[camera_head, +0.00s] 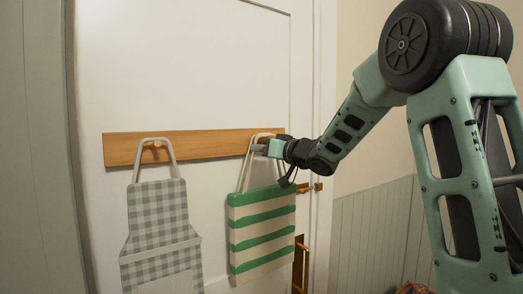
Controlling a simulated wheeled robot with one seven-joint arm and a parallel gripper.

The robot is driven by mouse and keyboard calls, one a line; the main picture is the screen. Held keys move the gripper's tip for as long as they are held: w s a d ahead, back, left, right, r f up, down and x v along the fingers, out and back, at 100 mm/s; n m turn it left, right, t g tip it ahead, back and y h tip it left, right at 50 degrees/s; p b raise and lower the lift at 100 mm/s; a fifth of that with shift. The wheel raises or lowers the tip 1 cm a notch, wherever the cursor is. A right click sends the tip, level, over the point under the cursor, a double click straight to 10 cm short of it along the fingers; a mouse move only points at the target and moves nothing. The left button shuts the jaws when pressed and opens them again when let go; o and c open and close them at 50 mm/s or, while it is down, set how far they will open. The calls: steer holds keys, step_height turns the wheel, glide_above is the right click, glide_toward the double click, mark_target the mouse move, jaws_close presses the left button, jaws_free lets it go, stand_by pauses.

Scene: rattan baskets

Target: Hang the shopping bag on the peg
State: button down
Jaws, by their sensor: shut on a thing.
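The shopping bag (262,232) has green and cream stripes and pale strap handles. It hangs below my gripper (262,146), in front of the door, under the right end of a wooden peg rail (203,146). My gripper is shut on the bag's handles near their top, close to the rail. One peg (157,146) shows at the left of the rail, with the apron's strap over it. Any peg behind my gripper and the handles is hidden, so I cannot tell whether the handles are around one.
A grey checked apron (160,232) hangs at the left of the rail, with a gap between it and the bag. A brass door handle (300,262) and a latch (310,187) are just right of the bag. Panelled wall (375,235) stands further right.

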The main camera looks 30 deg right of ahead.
steer(key=c, duration=1.5)
jaws_free()
steer(key=shift+o, duration=0.2)
steer(key=b+v, duration=0.5)
steer(key=v, duration=1.2)
steer(key=shift+s, duration=0.25)
